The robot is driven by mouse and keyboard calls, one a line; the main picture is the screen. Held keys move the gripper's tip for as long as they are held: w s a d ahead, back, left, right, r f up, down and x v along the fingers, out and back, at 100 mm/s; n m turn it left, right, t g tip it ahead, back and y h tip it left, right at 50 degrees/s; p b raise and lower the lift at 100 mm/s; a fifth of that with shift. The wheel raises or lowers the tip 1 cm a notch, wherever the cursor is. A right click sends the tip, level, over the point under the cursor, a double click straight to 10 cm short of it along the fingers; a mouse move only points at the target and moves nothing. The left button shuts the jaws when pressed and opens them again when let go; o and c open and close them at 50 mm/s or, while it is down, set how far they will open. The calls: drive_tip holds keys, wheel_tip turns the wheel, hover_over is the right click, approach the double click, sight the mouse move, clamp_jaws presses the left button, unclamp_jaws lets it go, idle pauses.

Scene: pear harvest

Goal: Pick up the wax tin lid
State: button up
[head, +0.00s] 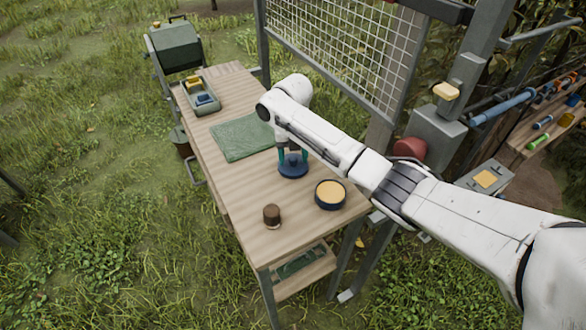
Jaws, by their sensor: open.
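The wax tin lid (292,171) is a dark blue disc with a small knob on top. It lies on the wooden table (245,210), right of the green cloth. My gripper (293,158) points down at the lid, its teal fingers on either side of the knob. The jaws are open; whether they touch the knob is too small to tell. The round open tin (331,194), dark outside with yellow wax inside, stands just right of and nearer than the lid.
A small brown jar (271,215) stands near the table's front end. A green cloth (240,137) lies flat left of the lid. A tray (201,98) with yellow and blue items sits at the far end. A wire mesh panel (345,60) and metal posts stand along the right side.

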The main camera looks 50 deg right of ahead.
clamp_jaws()
idle(0.5)
drive_tip(key=shift+r, duration=0.1)
